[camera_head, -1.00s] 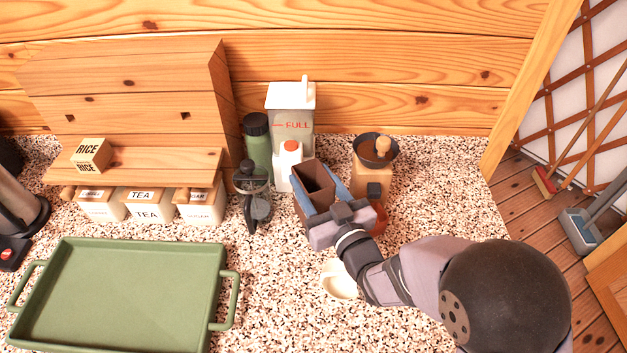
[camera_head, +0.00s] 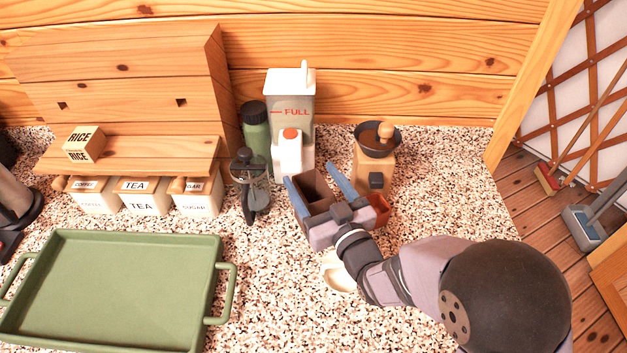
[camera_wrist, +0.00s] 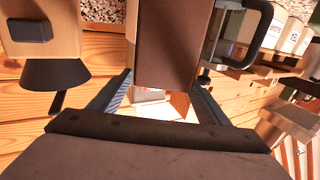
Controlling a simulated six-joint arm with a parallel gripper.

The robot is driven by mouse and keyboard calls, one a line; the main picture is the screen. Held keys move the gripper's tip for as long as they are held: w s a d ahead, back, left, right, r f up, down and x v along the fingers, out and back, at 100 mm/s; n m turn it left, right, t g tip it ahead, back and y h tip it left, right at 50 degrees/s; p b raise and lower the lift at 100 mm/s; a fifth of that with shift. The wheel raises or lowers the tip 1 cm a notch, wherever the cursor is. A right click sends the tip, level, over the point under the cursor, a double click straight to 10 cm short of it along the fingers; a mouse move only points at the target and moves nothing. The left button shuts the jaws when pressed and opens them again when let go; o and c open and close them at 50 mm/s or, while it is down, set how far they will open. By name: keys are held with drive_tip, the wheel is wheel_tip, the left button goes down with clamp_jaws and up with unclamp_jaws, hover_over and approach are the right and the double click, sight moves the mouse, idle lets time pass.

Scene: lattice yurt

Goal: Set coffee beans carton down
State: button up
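The coffee beans carton (camera_head: 317,186) is a dark brown box with an open top, standing in front of the white jug in the head view. It looks upright; its base is hidden by my gripper. My gripper (camera_head: 311,175) reaches around it from the front right, with one blue finger on each side. The fingers are spread wider than the carton, with a clear gap at the right finger. In the wrist view the carton (camera_wrist: 172,45) stands between the two fingers, with space beside it. My gripper is open.
A French press (camera_head: 251,190) stands left, a white jug (camera_head: 291,152) behind. A cream cup (camera_head: 336,276) sits under my arm. The green tray (camera_head: 110,290) is empty.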

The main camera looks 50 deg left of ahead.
drive_tip(key=shift+f, duration=0.15)
drive_tip(key=shift+s+d+b, duration=0.15)
drive_tip(key=shift+d+b, duration=0.2)
drive_tip(key=shift+d, duration=0.25)
drive_tip(key=b+v, duration=0.2)
drive_tip(key=v, duration=0.4)
idle(0.5)
